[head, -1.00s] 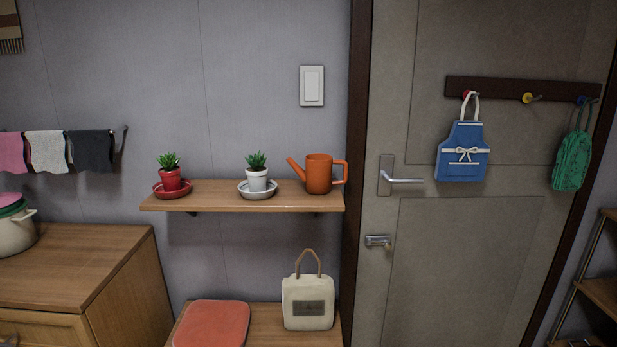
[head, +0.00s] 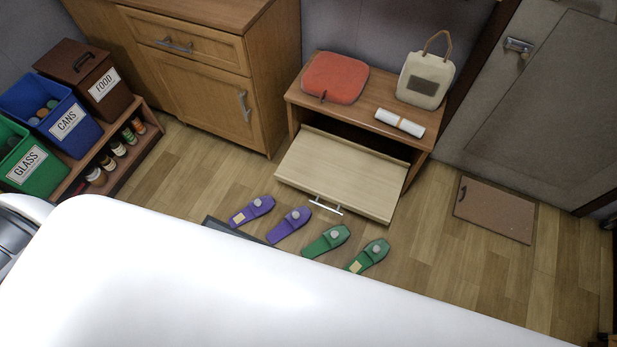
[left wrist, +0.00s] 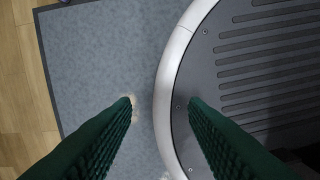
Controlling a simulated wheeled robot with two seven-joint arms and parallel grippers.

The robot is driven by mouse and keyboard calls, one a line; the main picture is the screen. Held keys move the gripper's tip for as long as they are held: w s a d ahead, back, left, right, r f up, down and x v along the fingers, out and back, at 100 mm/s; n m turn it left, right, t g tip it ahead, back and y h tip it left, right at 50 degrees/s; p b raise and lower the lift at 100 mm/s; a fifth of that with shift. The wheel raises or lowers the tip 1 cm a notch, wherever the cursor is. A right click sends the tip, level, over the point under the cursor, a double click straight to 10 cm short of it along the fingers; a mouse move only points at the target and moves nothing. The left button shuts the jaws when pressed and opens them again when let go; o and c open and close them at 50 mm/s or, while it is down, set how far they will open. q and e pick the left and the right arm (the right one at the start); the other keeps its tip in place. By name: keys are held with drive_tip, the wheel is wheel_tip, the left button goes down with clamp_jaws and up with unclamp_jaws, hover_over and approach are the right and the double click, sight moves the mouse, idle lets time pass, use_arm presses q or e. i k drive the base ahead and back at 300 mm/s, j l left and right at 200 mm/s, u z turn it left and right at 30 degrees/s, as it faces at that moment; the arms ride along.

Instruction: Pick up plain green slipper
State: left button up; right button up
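The plain green slipper (head: 326,241) lies on the wooden floor, a grey round piece on its upper. To its right lies another green slipper (head: 368,255) with a yellow patch at its heel end. To its left are a plain purple slipper (head: 289,225) and a purple slipper (head: 251,210) with a yellow patch. In the left wrist view my left gripper (left wrist: 161,105) is open and empty, over a grey mat (left wrist: 85,60) and my round base. No green slipper shows there. My right gripper is in neither view.
A low bench (head: 367,100) with a lowered front panel (head: 340,175) and handle stands behind the slippers. Recycling bins (head: 65,125) are at the left, a cabinet (head: 200,85) behind. A brown mat (head: 495,210) lies by the door. My white body hides the near floor.

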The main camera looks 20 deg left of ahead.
sight(335, 237)
drive_tip(key=k+j+u, duration=0.15)
drive_tip(key=k+u, duration=0.15)
drive_tip(key=k+l, duration=0.15)
drive_tip(key=k, duration=0.15)
drive_tip(key=k+l, duration=0.15)
drive_tip(key=k, duration=0.15)
